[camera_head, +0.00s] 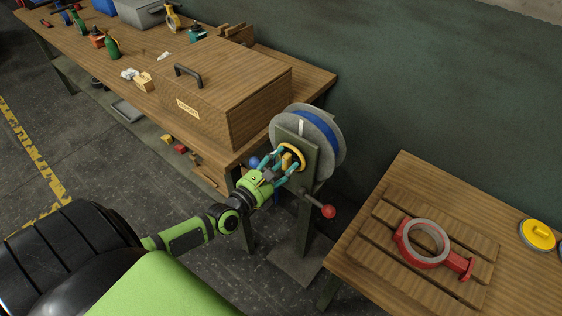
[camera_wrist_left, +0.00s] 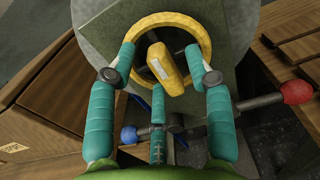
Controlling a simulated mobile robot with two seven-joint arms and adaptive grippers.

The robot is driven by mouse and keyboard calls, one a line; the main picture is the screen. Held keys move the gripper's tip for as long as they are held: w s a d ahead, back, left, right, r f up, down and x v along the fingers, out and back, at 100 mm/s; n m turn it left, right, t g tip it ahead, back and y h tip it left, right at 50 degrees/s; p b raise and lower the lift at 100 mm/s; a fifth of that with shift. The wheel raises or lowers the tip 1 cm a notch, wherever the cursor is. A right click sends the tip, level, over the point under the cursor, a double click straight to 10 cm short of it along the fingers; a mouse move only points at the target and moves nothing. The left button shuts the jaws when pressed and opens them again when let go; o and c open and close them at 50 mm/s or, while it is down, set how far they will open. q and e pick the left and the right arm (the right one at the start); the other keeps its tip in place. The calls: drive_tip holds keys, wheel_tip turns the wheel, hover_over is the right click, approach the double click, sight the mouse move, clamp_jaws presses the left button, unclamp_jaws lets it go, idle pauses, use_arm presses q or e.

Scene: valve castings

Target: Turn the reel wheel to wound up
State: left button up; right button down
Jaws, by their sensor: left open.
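The reel (camera_head: 324,130) is a grey disc with a blue band, mounted on a dark post. Its yellow ring-shaped wheel (camera_head: 291,157) faces me and also shows in the left wrist view (camera_wrist_left: 199,33), with a yellow bar (camera_wrist_left: 165,68) across its middle. My left gripper (camera_head: 285,160) is open, its teal fingers spread around the yellow bar at the front of the wheel. In the left wrist view (camera_wrist_left: 163,80) two fingers reach the ring's sides and one is below. I cannot tell whether they touch it. My right gripper is not in view.
A red-knobbed lever (camera_head: 327,211) sticks out of the post below the wheel, and a blue knob (camera_wrist_left: 128,135) is on the other side. A wooden box (camera_head: 262,110) on the bench stands close left. A right-hand table (camera_head: 405,165) holds a red casting (camera_head: 400,240).

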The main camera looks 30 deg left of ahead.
use_arm(q)
clamp_jaws()
